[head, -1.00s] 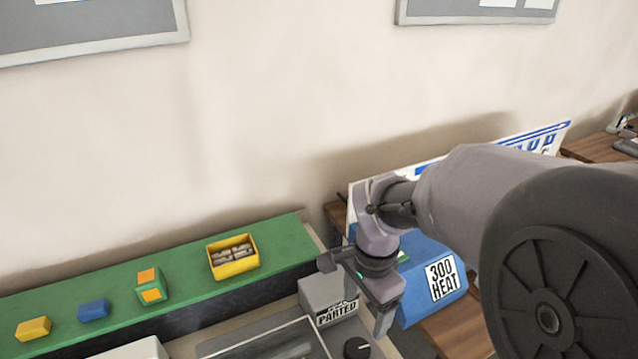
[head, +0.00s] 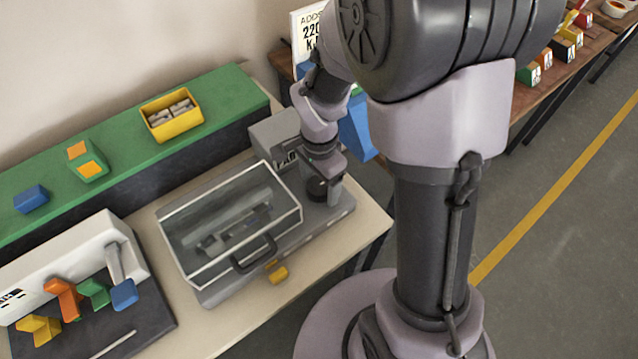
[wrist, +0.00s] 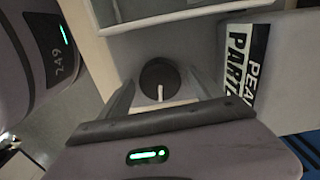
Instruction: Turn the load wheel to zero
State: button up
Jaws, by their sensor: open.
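The load wheel is a round dark knob with a pale pointer line, seen in the wrist view (wrist: 158,74). In the head view the knob (head: 317,188) sits on the right end of the grey machine (head: 330,212), partly covered by my gripper. My gripper (head: 327,192) points down at it. In the wrist view my gripper (wrist: 161,77) is open, with one finger on each side of the knob and gaps showing. I cannot tell whether the fingers reach down around it. The pointer runs toward the gripper's palm; no scale marks are readable.
A clear-lidded box (head: 228,225) with a dark handle is left of the knob. A grey block with a printed label (head: 276,138) stands behind it. A yellow tray (head: 172,113) is on the green shelf. Coloured levers (head: 63,298) are at lower left.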

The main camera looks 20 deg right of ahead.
jog(key=c, duration=1.4)
jog(key=shift+o, duration=0.2)
jog(key=shift+n, duration=0.3)
jog(key=n+p, duration=0.1)
jog(key=n, duration=0.3)
jog(key=shift+r, duration=0.1)
jog(key=n+p, duration=0.1)
jog(key=n, duration=0.4)
jog(key=shift+p, duration=0.35)
jog(key=n+p, duration=0.1)
jog(key=n, duration=0.4)
jog(key=shift+n+p, duration=0.3)
jog(key=shift+n, duration=0.1)
jog(key=shift+n+p, duration=0.6)
jog(key=shift+n, duration=1.6)
